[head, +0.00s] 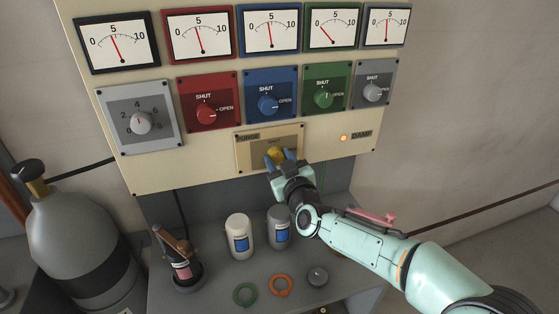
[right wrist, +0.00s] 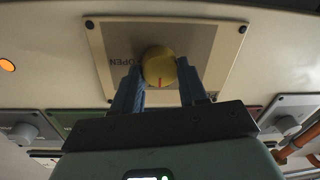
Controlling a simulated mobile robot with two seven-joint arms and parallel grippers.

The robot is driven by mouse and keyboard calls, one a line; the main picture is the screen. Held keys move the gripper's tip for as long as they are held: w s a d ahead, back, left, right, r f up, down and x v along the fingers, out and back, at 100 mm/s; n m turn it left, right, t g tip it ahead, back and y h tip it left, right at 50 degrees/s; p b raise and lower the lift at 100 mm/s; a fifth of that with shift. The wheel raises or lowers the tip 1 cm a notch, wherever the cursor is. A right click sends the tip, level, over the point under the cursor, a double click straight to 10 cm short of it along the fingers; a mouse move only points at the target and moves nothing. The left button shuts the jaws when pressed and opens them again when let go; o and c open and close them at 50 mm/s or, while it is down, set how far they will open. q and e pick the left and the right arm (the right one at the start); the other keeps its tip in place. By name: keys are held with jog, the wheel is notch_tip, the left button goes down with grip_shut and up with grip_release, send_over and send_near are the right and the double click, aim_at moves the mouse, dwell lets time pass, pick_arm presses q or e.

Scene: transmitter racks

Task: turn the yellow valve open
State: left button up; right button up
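The yellow valve (head: 275,153) is a round knob on a tan plate (head: 247,152) marked PURGE, low on the cream panel. It also shows in the right wrist view (right wrist: 159,62), with a red mark on its edge toward my gripper and the word OPEN to its left. My right gripper (head: 279,163) reaches up to it from the lower right. In the right wrist view its two blue fingers (right wrist: 160,80) lie on either side of the knob and appear to touch it. My left gripper is in neither view.
Red (head: 206,113), blue (head: 268,104), green (head: 323,98) and grey (head: 373,92) knobs sit above, under several dials. An orange lamp (head: 344,138) glows at right. Below, a shelf holds a white bottle (head: 239,238), a grey bottle (head: 279,232) and rings. A gas cylinder (head: 75,235) stands left.

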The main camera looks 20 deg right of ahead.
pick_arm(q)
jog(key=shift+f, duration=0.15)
pick_arm(e)
jog(key=m+b, duration=0.3)
jog(key=shift+f, duration=0.2)
jog(key=m+b, duration=0.2)
jog(key=m, duration=0.1)
jog(key=shift+m, duration=0.3)
jog(key=m+b, duration=0.3)
jog(key=m, duration=0.2)
jog(key=shift+m+t, duration=0.3)
jog(key=shift+m, duration=0.1)
pick_arm(q)
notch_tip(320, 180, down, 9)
jog(key=b, duration=0.2)
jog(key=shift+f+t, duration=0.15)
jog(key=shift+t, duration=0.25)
pick_arm(e)
jog(key=m+h, duration=0.1)
jog(key=m, duration=0.5)
pick_arm(q)
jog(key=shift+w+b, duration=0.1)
jog(key=shift+b, duration=0.2)
pick_arm(e)
jog(key=o, duration=1.1)
jog(key=shift+c, duration=0.2)
